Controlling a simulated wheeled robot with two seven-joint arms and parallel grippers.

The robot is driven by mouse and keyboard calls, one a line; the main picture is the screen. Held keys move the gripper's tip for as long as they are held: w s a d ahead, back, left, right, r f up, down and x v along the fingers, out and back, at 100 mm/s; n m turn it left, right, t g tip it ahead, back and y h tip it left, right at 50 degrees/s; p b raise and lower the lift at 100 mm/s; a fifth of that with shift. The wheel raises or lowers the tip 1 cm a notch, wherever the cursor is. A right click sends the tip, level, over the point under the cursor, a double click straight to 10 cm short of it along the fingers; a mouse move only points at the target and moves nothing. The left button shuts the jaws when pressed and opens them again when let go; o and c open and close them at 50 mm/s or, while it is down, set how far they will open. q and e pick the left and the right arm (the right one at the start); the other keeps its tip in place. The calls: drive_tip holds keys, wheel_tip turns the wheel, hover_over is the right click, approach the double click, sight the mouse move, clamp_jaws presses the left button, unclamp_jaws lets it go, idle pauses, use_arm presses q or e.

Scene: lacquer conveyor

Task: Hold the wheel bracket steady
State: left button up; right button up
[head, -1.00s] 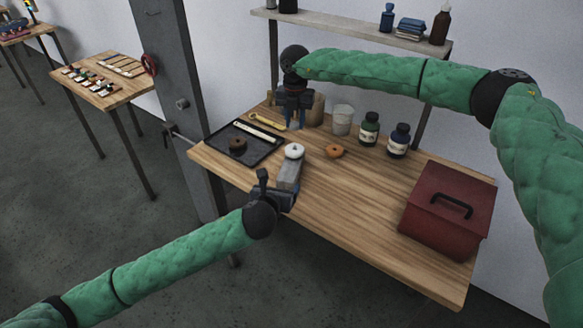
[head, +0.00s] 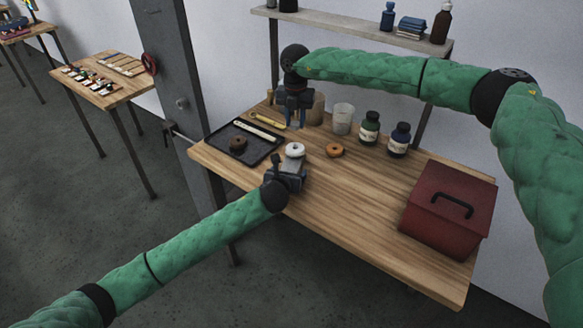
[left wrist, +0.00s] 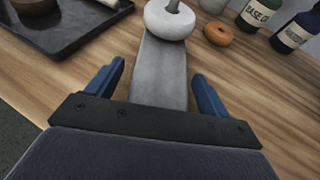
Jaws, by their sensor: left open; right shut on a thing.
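The wheel bracket (left wrist: 160,88) is a grey bar at the table's front edge, with a white wheel (head: 294,149) on a pin at its far end. The wheel also shows in the left wrist view (left wrist: 169,20). My left gripper (head: 289,171) is open, with one blue finger on each side of the bar and a visible gap to both. In the head view it hides most of the bar. My right gripper (head: 296,119) is shut at the back of the table, beside a wooden cylinder (head: 316,110); what it holds is hard to make out.
A black tray (head: 258,157) with a brown ring (head: 237,145) lies left of the bracket. An orange ring (head: 335,150), a clear cup (head: 343,119) and two bottles (head: 369,128) stand to the right. A red toolbox (head: 447,208) sits at the right end. The front middle is clear.

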use_arm(q)
drive_tip(key=shift+w, duration=0.1)
drive_tip(key=c, duration=1.5)
drive_tip(key=shift+o, duration=0.2)
use_arm(e)
hover_over(295, 144)
drive_tip(key=shift+s+f, duration=0.2)
drive_tip(key=shift+f, duration=2.3)
drive_tip(key=shift+f, duration=0.1)
drive_tip(key=shift+f, duration=0.8)
drive_tip(key=shift+f, duration=0.55)
